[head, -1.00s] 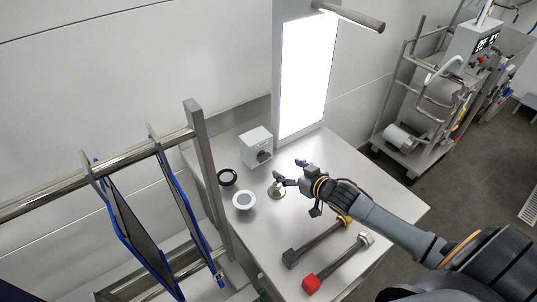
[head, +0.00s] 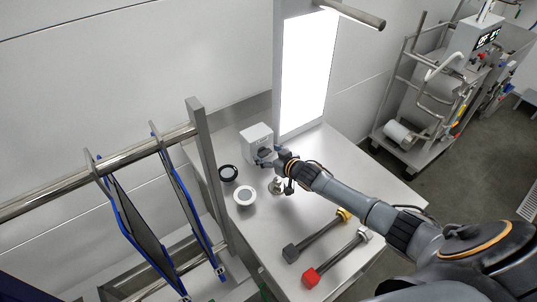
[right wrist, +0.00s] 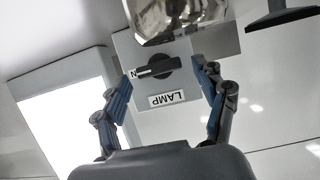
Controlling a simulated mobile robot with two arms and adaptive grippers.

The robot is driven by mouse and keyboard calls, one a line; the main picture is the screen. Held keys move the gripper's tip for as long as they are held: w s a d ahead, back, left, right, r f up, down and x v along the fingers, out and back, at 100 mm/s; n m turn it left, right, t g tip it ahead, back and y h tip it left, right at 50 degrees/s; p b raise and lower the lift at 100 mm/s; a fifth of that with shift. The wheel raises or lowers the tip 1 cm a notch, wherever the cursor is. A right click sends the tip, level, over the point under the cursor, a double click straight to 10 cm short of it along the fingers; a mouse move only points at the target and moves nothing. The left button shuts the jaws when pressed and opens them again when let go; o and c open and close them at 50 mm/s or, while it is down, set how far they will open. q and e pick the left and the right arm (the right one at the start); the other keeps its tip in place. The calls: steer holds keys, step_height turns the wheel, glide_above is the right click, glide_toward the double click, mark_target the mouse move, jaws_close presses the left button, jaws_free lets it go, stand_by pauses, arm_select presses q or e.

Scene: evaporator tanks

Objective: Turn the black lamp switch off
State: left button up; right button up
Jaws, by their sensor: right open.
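The lamp switch is a black rotary knob (right wrist: 157,67) on the front of a light grey box (head: 256,138). In the right wrist view a white LAMP label (right wrist: 168,98) appears upside down beside the knob, and a letter N shows at the knob's left end. The knob's bar lies nearly level in that view. My right gripper (right wrist: 162,72) is open, its fingers on either side of the knob, with no clear contact. In the head view the right gripper (head: 272,158) is close in front of the box and partly hides the knob. My left gripper is not in view.
A tall panel (head: 305,75) glows white behind the box. A rail stands left.

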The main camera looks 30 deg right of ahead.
steer(key=c, duration=1.2)
steer(key=shift+o, duration=0.2)
steer(key=shift+d+f+m+y+b, duration=0.1)
steer(key=shift+m+y+b, duration=0.25)
steer(key=shift+b, duration=0.25)
steer(key=m+y+b, duration=0.1)
steer(key=m+b, duration=0.1)
steer(key=b, duration=0.2)
steer(key=m+y+b, duration=0.1)
steer(key=m+b, duration=0.1)
steer(key=b, duration=0.2)
steer(key=d+m+y+b, duration=0.1)
steer(key=m+y+b, duration=0.1)
steer(key=b, duration=0.2)
steer(key=shift+w+f+b, duration=0.1)
steer(key=shift+f+b, duration=0.25)
steer(key=shift+f, duration=0.05)
steer(key=m+b, duration=0.1)
steer(key=m+t+y+b, duration=0.1)
steer(key=m, duration=0.1)
steer(key=m+y+b, duration=0.1)
steer(key=shift+d+f+m+t, duration=0.2)
steer(key=shift+f+m+t, duration=0.1)
steer(key=shift+m, duration=0.05)
steer(key=shift+m+t+y+b, duration=0.25)
steer(key=shift+m+t+b, duration=0.15)
steer(key=shift+m+b, duration=0.5)
steer(key=shift+m, duration=0.3)
steer(key=o, duration=1.2)
steer(key=shift+c, duration=0.2)
